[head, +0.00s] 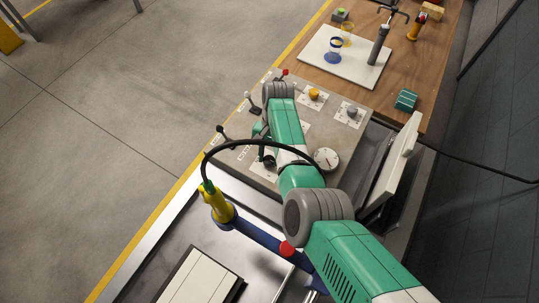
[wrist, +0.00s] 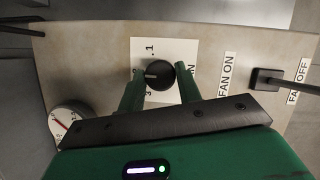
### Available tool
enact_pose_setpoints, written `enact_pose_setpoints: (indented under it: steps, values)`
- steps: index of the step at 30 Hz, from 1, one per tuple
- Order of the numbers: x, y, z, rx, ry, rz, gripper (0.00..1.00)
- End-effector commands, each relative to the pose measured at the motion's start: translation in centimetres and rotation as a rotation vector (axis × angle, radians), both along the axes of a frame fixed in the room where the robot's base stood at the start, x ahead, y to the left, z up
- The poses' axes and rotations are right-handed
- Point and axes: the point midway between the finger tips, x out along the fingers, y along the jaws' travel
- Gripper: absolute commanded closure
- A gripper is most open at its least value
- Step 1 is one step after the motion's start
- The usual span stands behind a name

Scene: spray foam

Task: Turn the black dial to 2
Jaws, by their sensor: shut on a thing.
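In the wrist view the black dial (wrist: 160,74) sits on a white label (wrist: 178,52) on the panel. A pale mark on the dial's face points left. A "1" shows above the dial and a "3" at its lower left. The number on the left is mostly hidden by a finger. My gripper (wrist: 159,78) has its green fingers on both sides of the dial and is shut on it.
A round gauge (wrist: 68,125) is at the lower left in the wrist view, and a lever (wrist: 268,79) stands near the fan labels. A hinged lid (head: 396,160) stands at the right.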

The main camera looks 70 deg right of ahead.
Motion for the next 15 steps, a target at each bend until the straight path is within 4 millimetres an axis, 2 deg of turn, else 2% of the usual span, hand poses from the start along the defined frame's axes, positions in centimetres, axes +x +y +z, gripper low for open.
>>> enact_pose_setpoints:
  steps: [10,11,13,15]
  values:
    - [-0.01,-0.02,-0.06,-0.001,0.000,0.000,0.89]
    - [-0.01,-0.02,-0.05,-0.001,0.000,0.000,0.60]
    - [-0.01,-0.01,-0.06,-0.001,0.000,0.000,0.46]
    - [-0.01,-0.01,-0.05,-0.001,0.000,0.000,0.44]
